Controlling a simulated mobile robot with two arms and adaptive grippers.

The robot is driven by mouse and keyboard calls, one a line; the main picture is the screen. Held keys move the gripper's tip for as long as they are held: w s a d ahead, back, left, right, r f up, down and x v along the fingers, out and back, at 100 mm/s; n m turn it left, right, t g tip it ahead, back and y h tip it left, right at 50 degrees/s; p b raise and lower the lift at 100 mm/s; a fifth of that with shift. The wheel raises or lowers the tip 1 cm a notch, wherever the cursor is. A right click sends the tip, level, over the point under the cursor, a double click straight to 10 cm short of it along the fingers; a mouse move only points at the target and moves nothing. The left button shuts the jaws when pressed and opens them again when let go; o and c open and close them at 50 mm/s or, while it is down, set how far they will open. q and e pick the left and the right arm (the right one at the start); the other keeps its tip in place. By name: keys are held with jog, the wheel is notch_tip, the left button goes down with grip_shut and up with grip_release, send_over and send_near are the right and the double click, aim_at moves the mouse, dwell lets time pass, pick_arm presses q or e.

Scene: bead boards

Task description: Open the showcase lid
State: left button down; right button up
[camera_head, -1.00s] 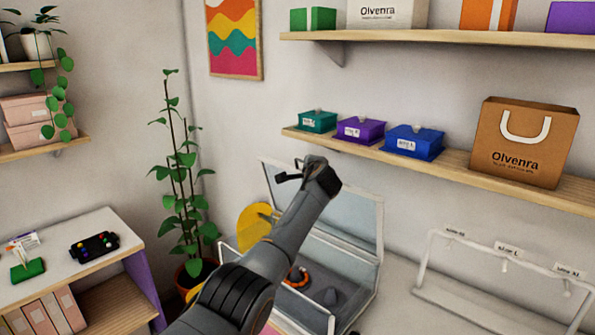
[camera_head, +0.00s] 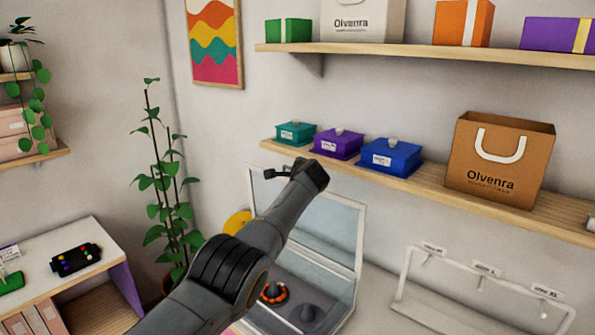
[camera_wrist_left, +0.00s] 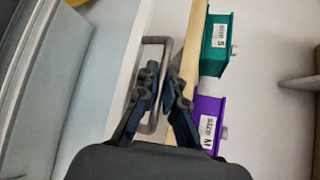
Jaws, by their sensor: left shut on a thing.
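The showcase (camera_head: 345,322) is a grey box at the lower middle of the head view. Its framed, glazed lid (camera_head: 335,235) stands raised, leaning back near the wall. My left gripper (camera_head: 277,174) is at the lid's upper edge, and my left arm covers part of the lid and box. In the left wrist view my left gripper (camera_wrist_left: 162,92) is shut on the lid's grey bar handle (camera_wrist_left: 166,50). A dark ring stand with an orange bead ring (camera_head: 273,293) and a grey cone (camera_head: 307,312) show inside the box. My right gripper is not in view.
A wall shelf (camera_head: 440,183) behind the lid holds teal (camera_head: 295,133), purple (camera_head: 338,144) and blue (camera_head: 391,157) boxes and a paper bag (camera_head: 498,160). In the wrist view its edge is close beside my left gripper. A white rack (camera_head: 450,320) stands right, a plant (camera_head: 160,190) left.

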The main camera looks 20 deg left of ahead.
pick_arm(q)
jog(key=c, duration=1.4)
grip_release()
jog(key=shift+f, duration=0.1)
jog(key=shift+c, duration=0.2)
jog(key=shift+d, duration=0.1)
